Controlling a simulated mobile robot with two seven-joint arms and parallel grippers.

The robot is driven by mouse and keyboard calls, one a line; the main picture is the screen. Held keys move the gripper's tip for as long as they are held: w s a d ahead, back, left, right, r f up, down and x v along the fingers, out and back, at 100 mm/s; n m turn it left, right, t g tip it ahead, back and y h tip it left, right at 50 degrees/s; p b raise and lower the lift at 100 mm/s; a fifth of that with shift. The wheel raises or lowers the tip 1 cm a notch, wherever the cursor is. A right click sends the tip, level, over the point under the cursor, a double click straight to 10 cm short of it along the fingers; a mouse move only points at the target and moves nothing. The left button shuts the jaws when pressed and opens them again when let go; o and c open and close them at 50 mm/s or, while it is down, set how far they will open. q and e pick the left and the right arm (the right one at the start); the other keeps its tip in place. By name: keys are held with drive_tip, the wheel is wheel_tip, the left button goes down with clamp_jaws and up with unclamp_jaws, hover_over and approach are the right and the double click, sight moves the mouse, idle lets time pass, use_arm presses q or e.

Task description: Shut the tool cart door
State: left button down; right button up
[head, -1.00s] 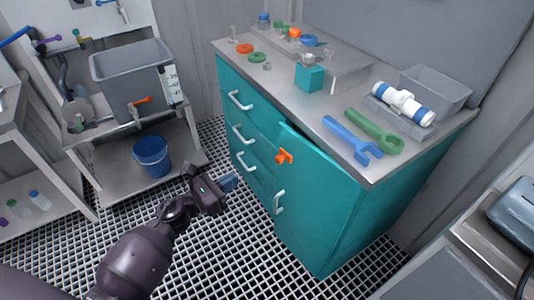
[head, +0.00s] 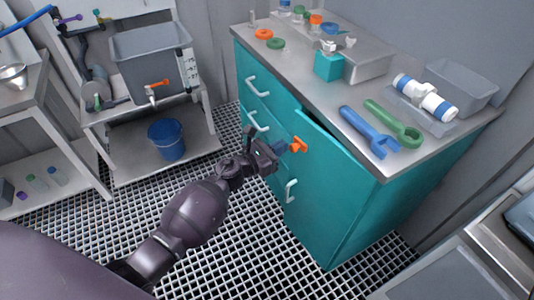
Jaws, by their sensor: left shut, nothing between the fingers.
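The teal tool cart (head: 400,200) stands right of centre. Its teal door (head: 325,190) is slightly ajar, with a dark gap along its top edge. The door has an orange latch (head: 298,145) near its upper left corner and a white handle (head: 290,190) lower on the left side. My left gripper (head: 279,148) is shut and empty, just left of the orange latch at the door's free edge. I cannot tell whether its tips touch the door. My right gripper is not in view.
Drawers with white handles (head: 258,86) are left of the door. A blue wrench (head: 368,132) and a green wrench (head: 393,124) lie on the cart top. A bench with a grey tank (head: 150,65) and a blue bucket (head: 166,139) stands left. The grating floor (head: 262,250) before the cart is clear.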

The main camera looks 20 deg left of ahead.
sight(295, 137)
use_arm(q)
drive_tip(key=shift+x, duration=0.85)
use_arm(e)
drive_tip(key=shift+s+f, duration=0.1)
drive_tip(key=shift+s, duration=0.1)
use_arm(q)
drive_tip(key=w+b, duration=0.1)
drive_tip(key=w+d+m+g+h+b, duration=0.1)
drive_tip(key=w+h, duration=0.1)
drive_tip(key=shift+w+d+r+m+g+b, duration=0.15)
drive_tip(key=shift+w+d+m+g+b, duration=0.15)
drive_tip(key=shift+w+m+b, duration=0.1)
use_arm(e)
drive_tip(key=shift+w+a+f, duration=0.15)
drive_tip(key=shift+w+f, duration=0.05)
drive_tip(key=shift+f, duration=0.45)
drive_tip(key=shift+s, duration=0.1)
